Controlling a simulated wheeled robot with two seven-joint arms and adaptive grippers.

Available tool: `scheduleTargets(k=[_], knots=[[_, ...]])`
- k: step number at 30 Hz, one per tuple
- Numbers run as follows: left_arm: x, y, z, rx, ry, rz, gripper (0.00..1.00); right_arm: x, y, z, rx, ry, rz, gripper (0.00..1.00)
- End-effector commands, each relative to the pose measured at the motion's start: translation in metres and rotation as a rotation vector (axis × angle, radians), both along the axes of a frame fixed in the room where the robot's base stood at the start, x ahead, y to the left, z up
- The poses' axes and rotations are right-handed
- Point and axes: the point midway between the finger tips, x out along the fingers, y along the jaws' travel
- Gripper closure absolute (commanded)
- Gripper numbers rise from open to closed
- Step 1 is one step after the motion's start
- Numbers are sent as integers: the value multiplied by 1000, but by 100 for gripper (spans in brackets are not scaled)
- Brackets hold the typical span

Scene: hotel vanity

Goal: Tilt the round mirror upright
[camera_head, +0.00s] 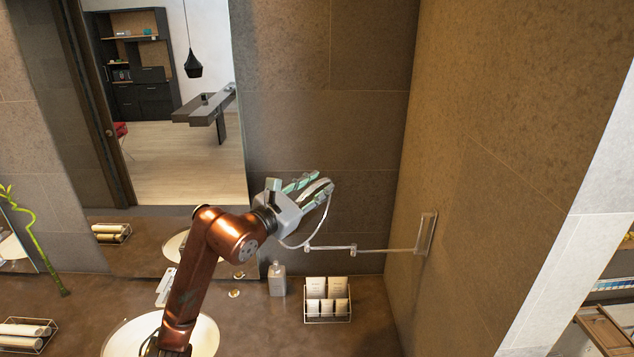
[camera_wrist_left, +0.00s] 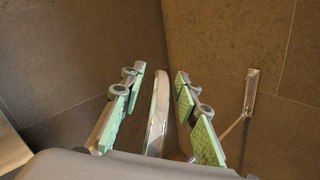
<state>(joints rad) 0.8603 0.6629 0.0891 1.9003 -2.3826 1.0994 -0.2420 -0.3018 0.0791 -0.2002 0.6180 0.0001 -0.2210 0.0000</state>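The round mirror (camera_head: 318,193) is on a jointed metal arm (camera_head: 378,251) fixed to the right-hand wall. The head view shows it as a narrow, slanted pale shape, partly overlapped by my gripper; its exact tilt is hard to tell. In the left wrist view the mirror (camera_wrist_left: 157,115) is seen nearly edge-on between the two green-padded fingers. My left gripper (camera_head: 310,184) is open around the mirror's edge. In the wrist view (camera_wrist_left: 158,100) a gap shows on each side between mirror and fingers. My right gripper is not in view.
A wall plate (camera_head: 426,234) holds the mirror arm. On the counter (camera_head: 375,330) below are a soap bottle (camera_head: 277,279), a rack of small packets (camera_head: 327,300) and a white basin (camera_head: 205,335). A large wall mirror (camera_head: 180,170) stands behind my left arm.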

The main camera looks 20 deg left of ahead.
Motion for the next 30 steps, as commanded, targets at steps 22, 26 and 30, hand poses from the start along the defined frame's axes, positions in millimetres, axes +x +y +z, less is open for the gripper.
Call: scheduleTargets(k=[22,26,30], knots=[[1,1,-1,1,1,2,100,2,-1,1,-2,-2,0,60],[1,1,-1,1,1,2,100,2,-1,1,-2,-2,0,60],[1,1,-1,1,1,2,100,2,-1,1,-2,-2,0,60]])
